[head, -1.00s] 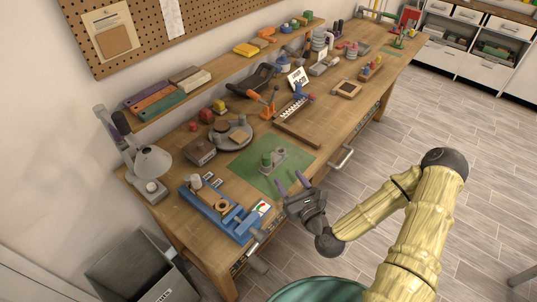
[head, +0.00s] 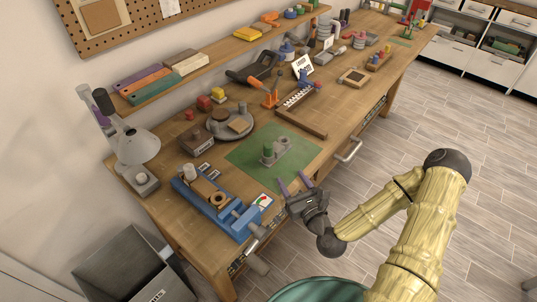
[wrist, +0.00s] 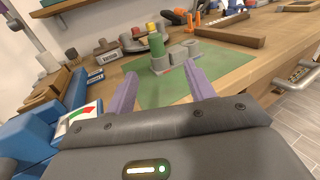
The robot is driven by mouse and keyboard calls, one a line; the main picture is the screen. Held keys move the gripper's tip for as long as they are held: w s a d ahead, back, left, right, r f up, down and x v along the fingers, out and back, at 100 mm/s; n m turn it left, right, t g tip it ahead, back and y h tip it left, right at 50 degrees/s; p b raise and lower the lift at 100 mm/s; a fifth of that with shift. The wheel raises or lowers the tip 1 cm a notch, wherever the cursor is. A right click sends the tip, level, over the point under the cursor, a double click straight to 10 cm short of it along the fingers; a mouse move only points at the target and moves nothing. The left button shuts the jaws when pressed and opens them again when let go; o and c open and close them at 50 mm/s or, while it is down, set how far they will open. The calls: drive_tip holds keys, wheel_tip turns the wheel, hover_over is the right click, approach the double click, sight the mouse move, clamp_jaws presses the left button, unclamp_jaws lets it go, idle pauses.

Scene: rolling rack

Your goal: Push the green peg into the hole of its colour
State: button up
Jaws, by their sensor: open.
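The green peg (head: 267,150) stands upright at the left end of a small grey block (head: 282,146) on the green mat (head: 245,158). In the wrist view the green peg (wrist: 156,44) rises above the grey block (wrist: 187,50), with a ring-shaped opening to its right. I cannot tell how deep the peg sits. My gripper (head: 294,183) is open and empty at the mat's front edge, apart from the peg. Its two purple fingers (wrist: 160,90) point toward the block in the wrist view.
A blue vise (head: 215,205) stands left of the mat. A round grey tray (head: 245,133) and a grey box (head: 196,141) are behind it. A wooden rail (head: 296,122) lies beyond the mat. A metal handle (head: 349,150) juts from the bench's front edge.

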sight(271, 150)
drive_tip(key=b+x, duration=0.2)
drive_tip(key=b, duration=0.1)
drive_tip(key=shift+f, duration=0.2)
drive_tip(key=b+x, duration=0.2)
drive_tip(key=b, duration=0.3)
drive_tip(key=shift+w+a, duration=0.25)
drive_tip(key=shift+w, duration=0.1)
drive_tip(key=x, duration=0.4)
drive_tip(key=p+x, duration=0.1)
drive_tip(key=x, duration=0.1)
drive_tip(key=shift+w+a+r, duration=0.15)
drive_tip(key=shift+w+r, duration=0.05)
drive_tip(key=shift+r, duration=0.1)
drive_tip(key=shift+w+a, duration=0.3)
drive_tip(key=shift+w, duration=0.1)
drive_tip(key=shift+w+a, duration=0.3)
drive_tip(key=shift+w, duration=0.05)
drive_tip(key=p+x, duration=0.1)
drive_tip(key=x, duration=0.3)
drive_tip(key=shift+a+f, duration=0.2)
drive_tip(key=shift+a, duration=0.05)
